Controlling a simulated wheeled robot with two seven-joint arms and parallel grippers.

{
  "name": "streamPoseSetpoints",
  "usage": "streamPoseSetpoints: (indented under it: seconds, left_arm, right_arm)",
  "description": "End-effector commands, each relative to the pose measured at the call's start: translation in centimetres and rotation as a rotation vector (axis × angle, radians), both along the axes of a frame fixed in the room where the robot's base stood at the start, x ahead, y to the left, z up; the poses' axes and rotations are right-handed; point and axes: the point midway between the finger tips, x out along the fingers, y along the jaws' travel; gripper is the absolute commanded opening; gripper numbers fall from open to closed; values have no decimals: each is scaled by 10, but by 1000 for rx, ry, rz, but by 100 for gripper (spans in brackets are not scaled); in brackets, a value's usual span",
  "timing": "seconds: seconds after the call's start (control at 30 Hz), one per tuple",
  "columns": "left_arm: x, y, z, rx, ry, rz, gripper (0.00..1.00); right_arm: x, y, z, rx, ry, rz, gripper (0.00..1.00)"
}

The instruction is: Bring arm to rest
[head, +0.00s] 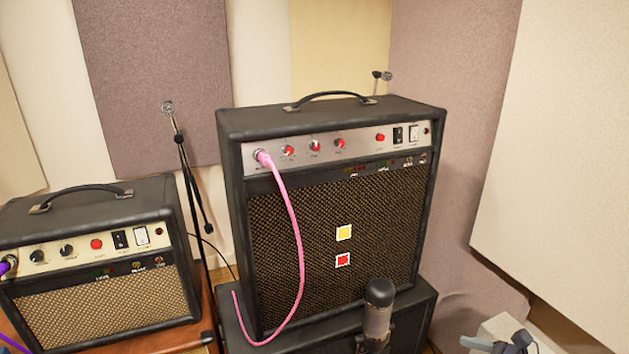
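A grey and dark blue-grey part at the bottom right edge appears to be my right gripper (505,345). Only a small piece of it shows, and I cannot tell whether its fingers are open or shut. Nothing is clearly seen in it. It is apart from the large amplifier (335,225), to the right of it and low in the view. My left gripper is not in view. A pink cable (298,245) is plugged into the large amplifier's left jack and hangs down its front, free of any gripper.
A smaller amplifier (100,262) stands at left, with a purple plug (8,264) at its edge. A microphone (379,306) stands in front of the large amplifier. A thin stand (184,155) rises between the amplifiers. Wall panels (565,140) bound the right side.

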Motion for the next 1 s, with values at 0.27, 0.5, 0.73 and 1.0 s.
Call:
streamPoseSetpoints:
  seconds: [0.27, 0.5, 0.73, 1.0]
  left_arm:
    - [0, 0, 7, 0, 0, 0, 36]
    - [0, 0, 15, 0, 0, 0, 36]
    - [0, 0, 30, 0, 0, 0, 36]
    - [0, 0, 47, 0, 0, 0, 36]
  right_arm:
    - [-16, 29, 37, -142, -95, 179, 82]
    - [-49, 66, 80, -365, -243, 441, 82]
    - [-111, 103, 127, -743, -492, 834, 82]
    - [-186, 106, 152, -1332, -814, 1312, 82]
